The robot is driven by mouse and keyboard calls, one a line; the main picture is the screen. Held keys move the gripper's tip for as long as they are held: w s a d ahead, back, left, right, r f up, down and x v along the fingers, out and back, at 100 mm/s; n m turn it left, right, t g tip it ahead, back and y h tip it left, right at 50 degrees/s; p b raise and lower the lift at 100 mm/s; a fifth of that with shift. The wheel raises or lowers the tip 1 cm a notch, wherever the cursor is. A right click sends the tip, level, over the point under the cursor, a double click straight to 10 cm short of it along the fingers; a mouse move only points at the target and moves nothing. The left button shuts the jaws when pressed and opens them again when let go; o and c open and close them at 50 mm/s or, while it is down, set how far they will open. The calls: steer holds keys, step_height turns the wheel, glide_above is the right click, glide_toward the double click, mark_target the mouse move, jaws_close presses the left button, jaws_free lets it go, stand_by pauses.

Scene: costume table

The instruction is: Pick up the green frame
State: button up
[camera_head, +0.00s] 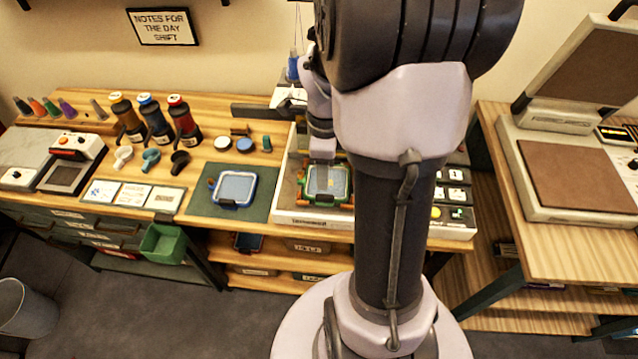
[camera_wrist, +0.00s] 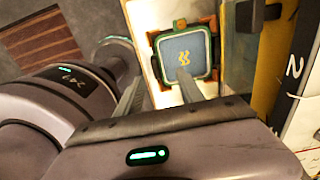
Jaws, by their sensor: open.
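The green frame (camera_head: 348,181) lies in a white tray (camera_head: 300,217) on the wooden table, with orange parts at its sides. In the wrist view the green frame (camera_wrist: 212,52) surrounds a grey-blue panel with a yellow mark. My gripper (camera_wrist: 161,82) is open, its two fingers apart and pointing toward the near-left part of the frame.
Left of the tray, a blue frame (camera_head: 216,192) lies on a dark green mat (camera_head: 252,211). Several capped bottles (camera_head: 157,122) stand behind it. A heat press (camera_head: 560,165) stands on the right table. A yellow strip (camera_wrist: 272,50) lies right of the frame in the wrist view.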

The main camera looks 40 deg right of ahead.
mark_target(323, 194)
step_height(323, 194, down, 4)
steer(key=shift+f+b, duration=0.2)
steer(key=shift+b, duration=0.4)
steer(key=f+b, duration=0.1)
steer(key=f, duration=0.2)
steer(key=f+b, duration=0.1)
steer(key=shift+s+a+f+b, duration=0.15)
steer(key=shift+s+a+b, duration=0.1)
steer(key=shift+b, duration=0.05)
steer(key=shift+f, duration=0.4)
steer(key=shift+r, duration=0.15)
jaws_close()
